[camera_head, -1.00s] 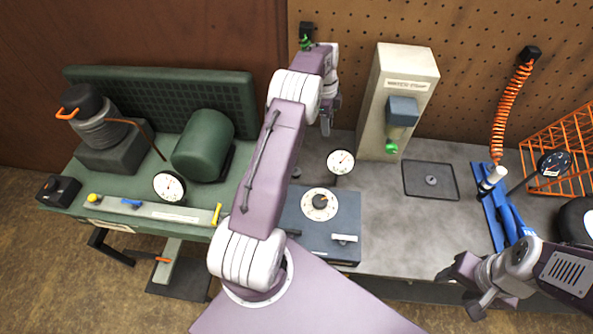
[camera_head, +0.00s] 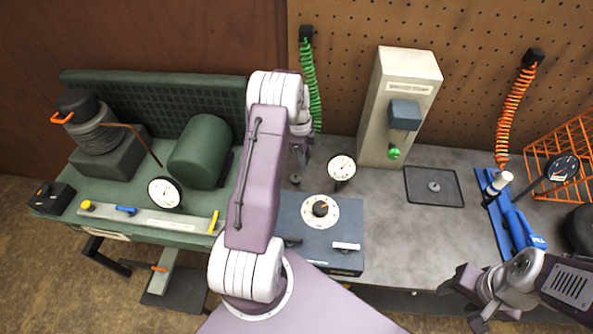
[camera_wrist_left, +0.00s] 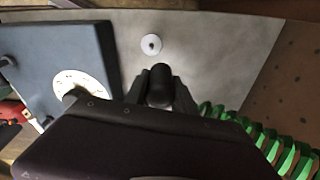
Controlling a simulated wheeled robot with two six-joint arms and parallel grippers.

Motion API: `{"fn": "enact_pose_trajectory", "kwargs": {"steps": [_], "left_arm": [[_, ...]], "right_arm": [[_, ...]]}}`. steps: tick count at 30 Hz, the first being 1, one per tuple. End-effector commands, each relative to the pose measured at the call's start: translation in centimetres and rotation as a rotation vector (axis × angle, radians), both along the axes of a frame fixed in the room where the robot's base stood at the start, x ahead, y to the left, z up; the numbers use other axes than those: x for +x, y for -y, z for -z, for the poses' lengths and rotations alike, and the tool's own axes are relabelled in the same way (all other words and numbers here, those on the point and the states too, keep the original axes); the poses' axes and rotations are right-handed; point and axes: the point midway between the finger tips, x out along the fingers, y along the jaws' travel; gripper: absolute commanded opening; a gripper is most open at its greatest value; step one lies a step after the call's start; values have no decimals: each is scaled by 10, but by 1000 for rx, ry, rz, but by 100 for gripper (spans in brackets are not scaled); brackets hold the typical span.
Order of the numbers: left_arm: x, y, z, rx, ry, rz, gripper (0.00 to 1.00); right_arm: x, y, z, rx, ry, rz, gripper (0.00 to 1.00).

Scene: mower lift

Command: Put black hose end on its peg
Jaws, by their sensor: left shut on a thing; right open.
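My left gripper (camera_head: 301,160) hangs over the bench behind the dial box. In the left wrist view its fingers (camera_wrist_left: 160,92) are shut on the black hose end (camera_wrist_left: 160,82). A green coiled hose (camera_head: 312,85) runs down from a dark wall bracket to near this gripper; its coils also show in the left wrist view (camera_wrist_left: 270,145). A small grey knob or peg (camera_head: 295,179) stands on the bench just below the gripper. A pale disc with a dark centre (camera_wrist_left: 151,44) lies beyond the hose end, apart from it. My right gripper (camera_head: 464,300) is open and empty at the bench's front right.
The dial box (camera_head: 335,235) and a round gauge (camera_head: 341,167) stand close by. The tall beige unit (camera_head: 408,75) is to the right, beside a dark tray (camera_head: 412,200). An orange coiled hose (camera_head: 512,110) hangs at right. Green machinery (camera_head: 200,150) fills the left.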

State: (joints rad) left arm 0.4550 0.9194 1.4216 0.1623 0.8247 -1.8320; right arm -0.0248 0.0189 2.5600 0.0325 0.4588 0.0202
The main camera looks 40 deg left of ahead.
Motion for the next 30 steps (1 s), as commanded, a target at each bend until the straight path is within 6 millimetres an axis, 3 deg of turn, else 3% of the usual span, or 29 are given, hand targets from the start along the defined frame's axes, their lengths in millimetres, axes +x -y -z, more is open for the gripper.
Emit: {"fn": "enact_pose_trajectory", "kwargs": {"steps": [3, 7, 11, 18, 29, 30], "left_arm": [[-19, -8, 10, -2, -2, -4, 0], [-29, -12, 17, -1, 0, -2, 0], [-30, -13, 20, 0, 1, 1, 0], [-30, -12, 56, -2, -2, -1, 0], [-29, -12, 64, 0, 0, 0, 0], [-29, -12, 64, 0, 0, 0, 33]], "right_arm": [[0, 0, -7, 0, 0, 0, 52], [0, 0, -9, 0, 0, 0, 52], [0, 0, -9, 0, 0, 0, 52], [0, 0, -20, 0, 0, 0, 52], [0, 0, -14, 0, 0, 0, 52], [0, 0, -14, 0, 0, 0, 52]]}}
